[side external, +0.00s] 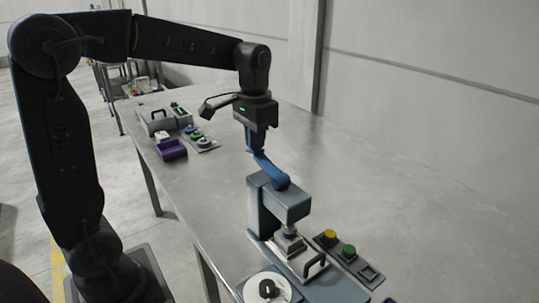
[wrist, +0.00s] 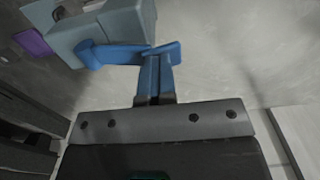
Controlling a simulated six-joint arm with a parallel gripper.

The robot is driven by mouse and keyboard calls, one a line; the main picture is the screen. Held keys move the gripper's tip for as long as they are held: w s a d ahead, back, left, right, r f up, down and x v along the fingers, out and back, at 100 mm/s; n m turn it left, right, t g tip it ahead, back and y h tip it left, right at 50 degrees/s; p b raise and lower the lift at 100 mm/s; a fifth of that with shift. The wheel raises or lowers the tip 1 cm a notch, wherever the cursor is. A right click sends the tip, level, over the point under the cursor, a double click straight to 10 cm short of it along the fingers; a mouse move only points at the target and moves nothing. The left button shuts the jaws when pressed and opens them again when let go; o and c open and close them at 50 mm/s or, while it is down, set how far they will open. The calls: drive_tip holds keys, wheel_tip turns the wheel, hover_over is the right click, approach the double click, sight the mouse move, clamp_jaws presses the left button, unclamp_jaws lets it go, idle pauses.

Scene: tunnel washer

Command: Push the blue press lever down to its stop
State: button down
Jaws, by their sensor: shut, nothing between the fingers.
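The blue press lever (side external: 271,172) is hinged on top of the grey-teal press (side external: 282,201) and slopes up to its free end, which lies toward my gripper. In the wrist view the lever (wrist: 112,54) reaches from the press (wrist: 120,22) across to my fingertips. My gripper (side external: 256,150) has blue fingers and points down at the lever's free end. Its fingers (wrist: 156,62) are shut together with nothing between them. The tips overlap the lever's end in both views; whether they touch it is hard to tell.
A panel with yellow (side external: 330,236) and green buttons stands right of the press, and a round dial (side external: 267,289) in front. A purple tray (side external: 172,149), a grey box and a knob panel sit farther back left. The table's right side is clear.

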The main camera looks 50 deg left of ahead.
sight(255, 153)
drive_tip(key=shift+f, duration=0.8)
idle(0.4)
drive_tip(key=shift+a+f, duration=0.1)
drive_tip(key=shift+f, duration=0.8)
drive_tip(key=shift+r, duration=0.15)
idle(0.4)
wheel_tip(255, 153, up, 11)
idle(1.4)
